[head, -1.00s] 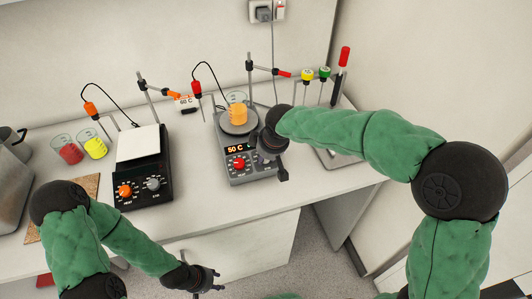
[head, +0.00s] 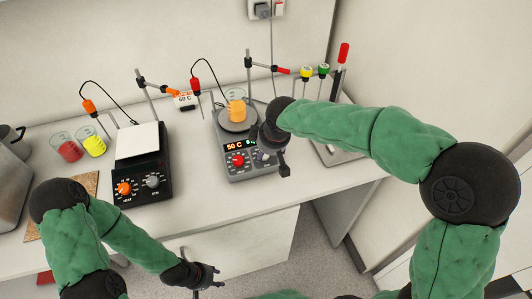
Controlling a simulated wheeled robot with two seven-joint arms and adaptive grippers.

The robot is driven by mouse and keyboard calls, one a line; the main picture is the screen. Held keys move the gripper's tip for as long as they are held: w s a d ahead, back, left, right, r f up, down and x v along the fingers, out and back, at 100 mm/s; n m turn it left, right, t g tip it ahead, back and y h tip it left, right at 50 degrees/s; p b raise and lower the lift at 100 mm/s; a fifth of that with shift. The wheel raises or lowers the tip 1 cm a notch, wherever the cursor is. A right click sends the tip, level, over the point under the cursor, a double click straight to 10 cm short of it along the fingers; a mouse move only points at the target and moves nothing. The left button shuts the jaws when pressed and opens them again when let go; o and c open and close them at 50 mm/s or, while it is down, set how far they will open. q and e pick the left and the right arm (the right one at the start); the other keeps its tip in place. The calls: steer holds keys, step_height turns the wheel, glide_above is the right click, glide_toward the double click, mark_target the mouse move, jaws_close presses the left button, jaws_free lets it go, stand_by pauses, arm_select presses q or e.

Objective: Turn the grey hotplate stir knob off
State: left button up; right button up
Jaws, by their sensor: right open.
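The grey hotplate (head: 234,174) stands near the middle of the bench. Its lit display (head: 234,147) reads 50 C, with more digits partly showing to the right. A red knob (head: 237,160) is on the left of its front panel. The panel's right side, where the stir knob would sit, is hidden behind my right gripper. A beaker of orange liquid (head: 236,110) sits on its round plate. My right gripper (head: 283,169) is open at the hotplate's front right; contact cannot be told. My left gripper (head: 214,278) hangs low in front of the bench; its fingers are unclear.
A black hotplate (head: 142,174) with a white top, an orange knob and a grey knob stands to the left.

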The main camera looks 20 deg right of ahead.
steer(key=v, duration=0.9)
steer(key=shift+s+r, duration=0.2)
steer(key=shift+r, duration=0.2)
